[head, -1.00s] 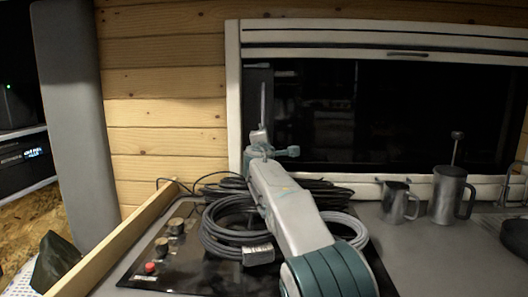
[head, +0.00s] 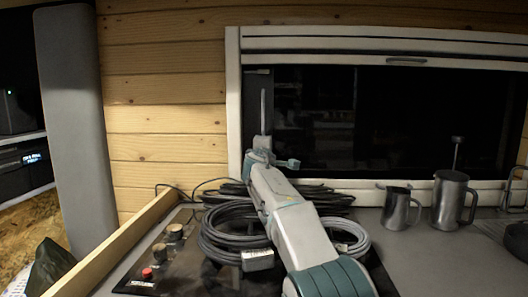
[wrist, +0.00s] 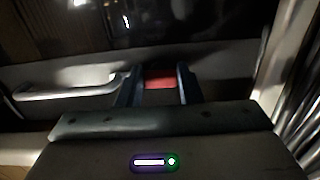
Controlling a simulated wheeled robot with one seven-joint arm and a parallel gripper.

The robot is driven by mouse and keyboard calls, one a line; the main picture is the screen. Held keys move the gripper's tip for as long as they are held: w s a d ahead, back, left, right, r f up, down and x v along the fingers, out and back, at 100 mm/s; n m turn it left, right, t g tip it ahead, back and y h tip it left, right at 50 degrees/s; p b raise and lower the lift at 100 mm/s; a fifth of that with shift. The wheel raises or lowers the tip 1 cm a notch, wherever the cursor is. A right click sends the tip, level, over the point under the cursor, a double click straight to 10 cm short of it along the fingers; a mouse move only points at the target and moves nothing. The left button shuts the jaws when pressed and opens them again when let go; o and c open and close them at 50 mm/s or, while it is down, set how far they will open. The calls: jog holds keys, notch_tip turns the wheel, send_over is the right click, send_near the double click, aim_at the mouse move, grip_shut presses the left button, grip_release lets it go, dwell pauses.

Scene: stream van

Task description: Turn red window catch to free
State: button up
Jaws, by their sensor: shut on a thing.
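The red window catch (wrist: 160,83) shows in the wrist view as a small red block low on the window frame. My gripper (wrist: 158,86) has one dark finger on each side of it and is shut on it. Only its face between the fingers shows, so I cannot tell which way it is turned. In the head view my gripper (head: 262,155) is at the lower left corner of the dark window (head: 400,120), and the catch is hidden behind it.
Coiled cables (head: 225,240) lie under my arm on the black panel, with several knobs (head: 160,252) at left. A small metal jug (head: 397,208) and a metal pot (head: 450,200) stand right on the grey counter. A silver bar handle (wrist: 70,90) lies left of the catch.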

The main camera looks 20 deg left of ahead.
jog(key=o, duration=1)
jog(key=shift+s, duration=0.1)
jog(key=shift+s+f+b, duration=0.15)
jog(key=shift+s+b, duration=0.45)
jog(key=s+d+b, duration=0.1)
jog(key=s+b, duration=0.1)
jog(key=s, duration=0.2)
jog(key=s+b, duration=0.2)
jog(key=s, duration=0.2)
jog(key=s+d+b, duration=0.1)
jog(key=s, duration=0.3)
jog(key=shift+s+d+b, duration=0.1)
jog(key=shift+d+b, duration=0.2)
jog(key=shift+b, duration=0.1)
